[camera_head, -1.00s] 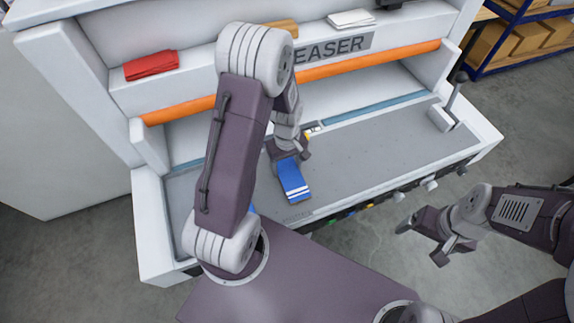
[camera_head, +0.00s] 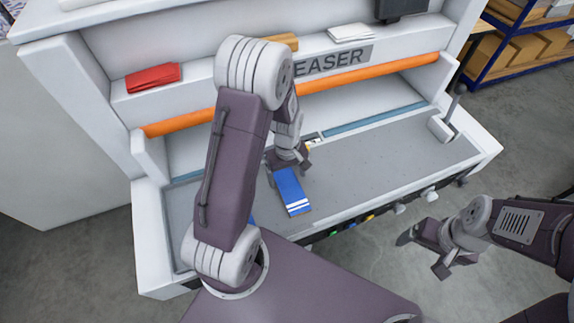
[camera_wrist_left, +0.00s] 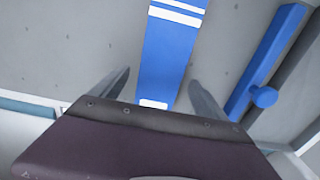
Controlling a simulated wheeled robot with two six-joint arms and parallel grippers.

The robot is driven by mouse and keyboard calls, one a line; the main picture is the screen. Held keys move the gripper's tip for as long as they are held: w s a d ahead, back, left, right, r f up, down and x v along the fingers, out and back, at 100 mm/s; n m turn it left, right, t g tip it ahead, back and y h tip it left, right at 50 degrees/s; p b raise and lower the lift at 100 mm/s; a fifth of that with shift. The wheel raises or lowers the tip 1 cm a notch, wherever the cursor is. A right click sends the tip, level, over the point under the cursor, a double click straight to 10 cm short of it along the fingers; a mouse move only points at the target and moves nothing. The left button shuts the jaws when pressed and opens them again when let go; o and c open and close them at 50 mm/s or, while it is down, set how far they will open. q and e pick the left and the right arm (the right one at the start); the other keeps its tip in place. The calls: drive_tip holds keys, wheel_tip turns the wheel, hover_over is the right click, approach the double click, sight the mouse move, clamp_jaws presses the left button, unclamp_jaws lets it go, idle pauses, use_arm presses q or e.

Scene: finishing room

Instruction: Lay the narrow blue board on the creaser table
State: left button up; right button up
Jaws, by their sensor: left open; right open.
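The narrow blue board (camera_head: 292,191), with white stripes near one end, lies on the grey bed of the creaser table (camera_head: 390,150). In the left wrist view the board (camera_wrist_left: 170,55) runs between the two fingers of my left gripper (camera_wrist_left: 158,95), with space on both sides. My left gripper (camera_head: 288,165) is open over the board's far end in the head view. My right gripper (camera_head: 424,250) is open and empty, off the front of the machine above the floor. My left arm hides part of the table.
A blue bar with a knob (camera_wrist_left: 265,75) lies beside the board. An orange roller (camera_head: 375,75) spans the machine's back. A red cloth (camera_head: 152,77) and a white pad (camera_head: 351,33) are on the ledge. The table's right half is clear.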

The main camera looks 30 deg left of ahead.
sight(287, 181)
use_arm(q)
wheel_tip(287, 181, up, 10)
drive_tip(key=r, duration=0.1)
drive_tip(key=s+d+f+m+t, duration=0.1)
drive_tip(key=s+d+m, duration=0.3)
drive_tip(key=s+m, duration=0.4)
drive_tip(key=shift+s+d+f+m, duration=0.15)
drive_tip(key=shift+d+f+m, duration=0.25)
drive_tip(key=shift+m, duration=0.4)
drive_tip(key=shift+s, duration=0.15)
